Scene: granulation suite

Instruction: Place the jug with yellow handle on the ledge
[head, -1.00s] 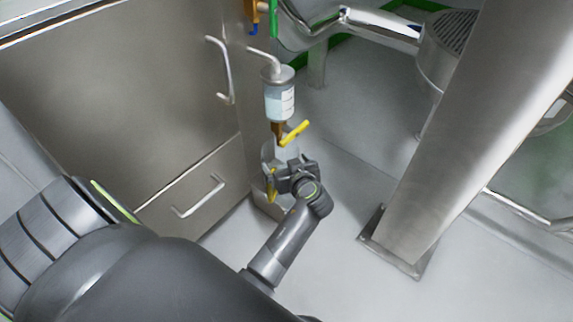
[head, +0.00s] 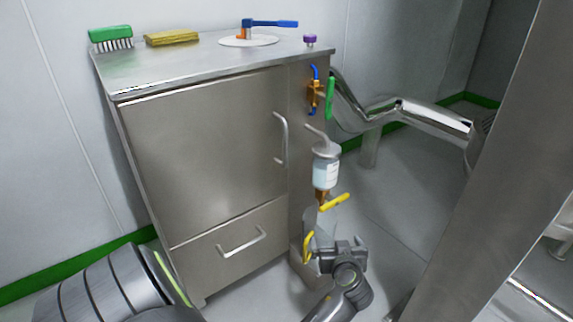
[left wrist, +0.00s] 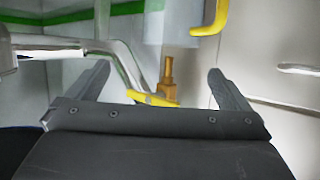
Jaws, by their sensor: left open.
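The jug (head: 309,220) is pale grey with a yellow handle (head: 307,246) on its left side in the head view. It stands below the tap at the cabinet's side; its lower part is hidden by my gripper. In the left wrist view the jug (left wrist: 168,20) and its handle (left wrist: 212,20) show at the top edge, cut off. My left gripper (head: 328,252) is open in front of the jug; its fingers (left wrist: 160,74) are apart with nothing held between them. The low ledge (head: 298,266) shows partly under the jug; I cannot tell whether they touch.
A dispenser bottle (head: 326,170) with a brass tap and yellow lever (head: 335,202) hangs just above the jug. The steel cabinet (head: 205,150) stands left, a steel column (head: 490,170) right. A bent pipe (head: 400,108) runs behind. Floor between is clear.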

